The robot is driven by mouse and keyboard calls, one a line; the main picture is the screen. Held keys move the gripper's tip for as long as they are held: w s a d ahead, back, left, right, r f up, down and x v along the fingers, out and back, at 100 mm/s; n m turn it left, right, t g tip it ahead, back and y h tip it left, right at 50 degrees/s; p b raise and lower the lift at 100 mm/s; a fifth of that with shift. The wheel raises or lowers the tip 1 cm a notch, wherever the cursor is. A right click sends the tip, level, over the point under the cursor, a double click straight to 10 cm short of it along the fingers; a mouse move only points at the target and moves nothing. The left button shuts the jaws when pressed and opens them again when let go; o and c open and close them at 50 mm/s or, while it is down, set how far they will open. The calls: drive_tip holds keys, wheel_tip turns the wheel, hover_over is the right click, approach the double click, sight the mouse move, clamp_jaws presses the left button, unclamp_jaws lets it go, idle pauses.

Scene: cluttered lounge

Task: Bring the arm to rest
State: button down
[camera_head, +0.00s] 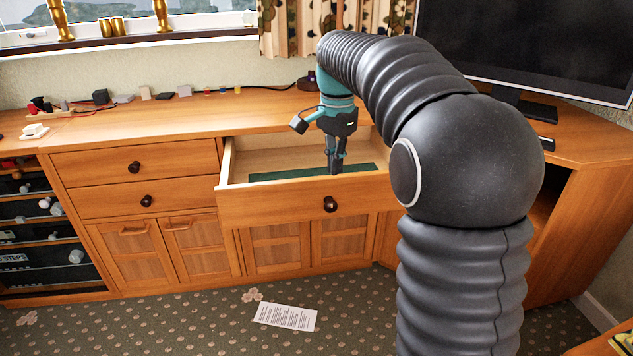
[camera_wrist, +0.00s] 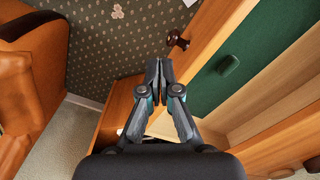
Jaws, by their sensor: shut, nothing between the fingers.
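My gripper (camera_head: 334,168) is shut and empty, with its fingers pointing down. In the head view it shows over the open drawer (camera_head: 265,204), by the front panel; I cannot tell its exact height. The wrist view shows its closed fingertips (camera_wrist: 158,64) beside the drawer's front panel (camera_wrist: 205,42). The drawer has a dark round knob (camera_head: 330,204) and a green lining (camera_head: 265,175). A small dark green oblong thing (camera_wrist: 229,65) lies on the lining in the wrist view. My arm arches from the right across the cabinet.
The wooden cabinet top (camera_head: 200,118) holds several small items along the wall. A television (camera_head: 540,45) stands at the right. A printed sheet (camera_head: 286,317) lies on the patterned carpet. An orange-brown leather seat (camera_wrist: 28,80) shows at the wrist view's left. Open carpet lies before the cabinet.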

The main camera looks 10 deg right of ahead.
sight(334, 180)
drive_tip(key=s+f+n+t, duration=0.1)
drive_tip(key=s+f+n, duration=0.2)
drive_tip(key=f+n, duration=0.35)
drive_tip(key=s+f+n+t, duration=0.1)
drive_tip(key=s+n+t, duration=0.3)
drive_tip(key=s, duration=2.2)
drive_tip(key=shift+n+t, duration=0.3)
drive_tip(key=shift+n, duration=0.35)
